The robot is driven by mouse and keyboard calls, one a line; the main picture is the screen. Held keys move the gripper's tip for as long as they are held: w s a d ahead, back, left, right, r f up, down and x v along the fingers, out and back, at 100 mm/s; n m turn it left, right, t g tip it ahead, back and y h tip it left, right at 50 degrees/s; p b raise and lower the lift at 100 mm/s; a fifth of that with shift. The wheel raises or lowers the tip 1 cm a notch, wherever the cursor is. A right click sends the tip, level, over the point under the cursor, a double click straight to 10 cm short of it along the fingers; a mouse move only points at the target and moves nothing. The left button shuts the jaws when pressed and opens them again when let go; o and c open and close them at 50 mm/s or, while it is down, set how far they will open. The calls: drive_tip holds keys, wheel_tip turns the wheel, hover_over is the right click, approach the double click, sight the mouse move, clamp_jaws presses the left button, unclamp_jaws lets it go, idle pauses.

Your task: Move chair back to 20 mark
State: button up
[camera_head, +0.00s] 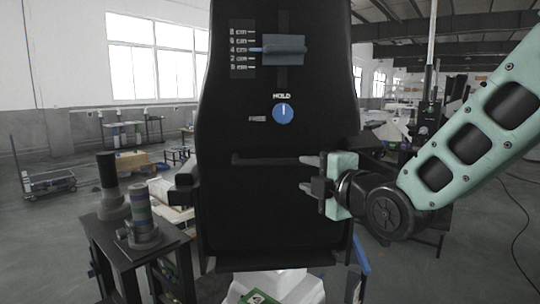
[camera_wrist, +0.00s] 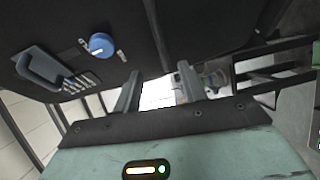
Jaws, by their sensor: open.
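The black chair back (camera_head: 225,120) stands upright in the middle of the head view. Near its top is a grey-blue handle (camera_head: 284,50) on a vertical slot, beside a scale (camera_head: 242,48) marked in cm; a blue pointer lies near the middle of the scale. Below is a blue knob (camera_head: 283,113) labelled HOLD, its white line pointing up. The knob (camera_wrist: 102,45) and handle (camera_wrist: 42,68) also show in the wrist view. My gripper (camera_head: 306,175) is open and empty, at the lower right of the chair back, below the knob. Whether its fingers touch the surface is unclear.
A dark side table (camera_head: 130,240) with two cylindrical objects (camera_head: 142,215) stands left of the chair. An armrest (camera_head: 184,190) juts out at the chair's left. Open floor (camera_head: 40,245) lies at far left; workshop furniture stands behind.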

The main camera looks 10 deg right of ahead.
sight(276, 163)
drive_tip(key=p+x, duration=1)
drive_tip(key=x, duration=0.5)
drive_tip(key=shift+w+a+f, duration=0.1)
drive_tip(key=shift+w+a, duration=0.05)
drive_tip(key=shift+w, duration=0.15)
clamp_jaws()
